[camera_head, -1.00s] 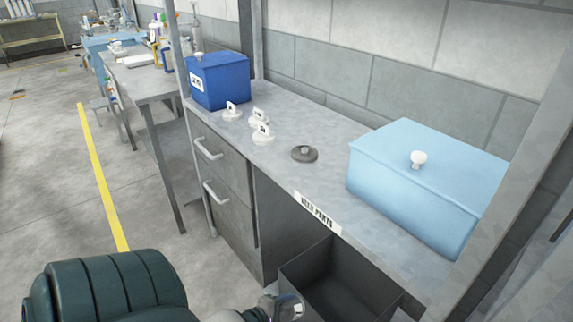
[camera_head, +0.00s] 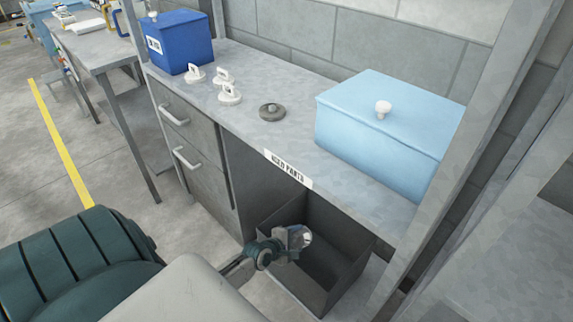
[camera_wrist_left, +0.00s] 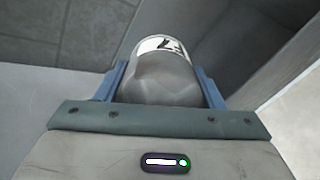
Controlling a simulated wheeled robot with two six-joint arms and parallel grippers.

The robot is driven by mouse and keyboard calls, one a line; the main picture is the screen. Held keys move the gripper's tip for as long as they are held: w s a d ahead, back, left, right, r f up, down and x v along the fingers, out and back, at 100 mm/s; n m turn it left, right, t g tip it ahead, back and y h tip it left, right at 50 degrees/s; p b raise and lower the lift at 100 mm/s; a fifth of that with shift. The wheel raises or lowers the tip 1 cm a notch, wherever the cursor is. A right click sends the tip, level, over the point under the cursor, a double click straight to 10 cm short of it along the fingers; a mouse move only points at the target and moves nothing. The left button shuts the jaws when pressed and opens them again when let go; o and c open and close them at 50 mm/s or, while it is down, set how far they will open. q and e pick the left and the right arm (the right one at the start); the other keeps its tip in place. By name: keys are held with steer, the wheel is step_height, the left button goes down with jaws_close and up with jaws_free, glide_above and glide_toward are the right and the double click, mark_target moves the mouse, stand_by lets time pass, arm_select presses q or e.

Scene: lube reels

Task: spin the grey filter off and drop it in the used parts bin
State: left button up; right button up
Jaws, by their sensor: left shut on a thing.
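The grey filter (camera_wrist_left: 165,75), with a white label at its end, sits between the two blue fingers of my left gripper (camera_wrist_left: 165,90) in the left wrist view. In the head view my left gripper (camera_head: 284,246) is shut on the filter (camera_head: 299,237), which shows as a small grey-white piece. The used parts bin (camera_head: 345,277) is a dark open box below the bench, under a "USED PARTS" label (camera_head: 288,168). The gripper and filter appear over the left part of the bin's opening; their exact height is unclear. My right gripper is out of view.
The bench (camera_head: 250,140) carries a light blue lidded box (camera_head: 385,135), a dark round disc with a knob (camera_head: 272,112), several white handled pieces (camera_head: 229,94) and a blue box (camera_head: 180,43). Drawers (camera_head: 195,150) stand left of the bin. A grey post rises at right.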

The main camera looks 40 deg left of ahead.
arm_select(q)
steer(key=w, duration=0.5)
steer(key=shift+d, duration=0.2)
steer(key=shift+w, duration=0.95)
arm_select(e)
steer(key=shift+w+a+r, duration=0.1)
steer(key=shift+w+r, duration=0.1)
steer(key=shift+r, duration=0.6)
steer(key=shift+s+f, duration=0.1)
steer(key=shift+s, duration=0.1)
arm_select(q)
steer(key=o, duration=1.4)
steer(key=shift+c, duration=0.2)
steer(key=p, duration=0.3)
glide_toward(305, 231)
steer(key=x, duration=0.3)
steer(key=shift+w+a, duration=0.2)
steer(key=shift+w, duration=0.2)
steer(key=shift+s+r, duration=0.2)
steer(key=shift+s, duration=0.35)
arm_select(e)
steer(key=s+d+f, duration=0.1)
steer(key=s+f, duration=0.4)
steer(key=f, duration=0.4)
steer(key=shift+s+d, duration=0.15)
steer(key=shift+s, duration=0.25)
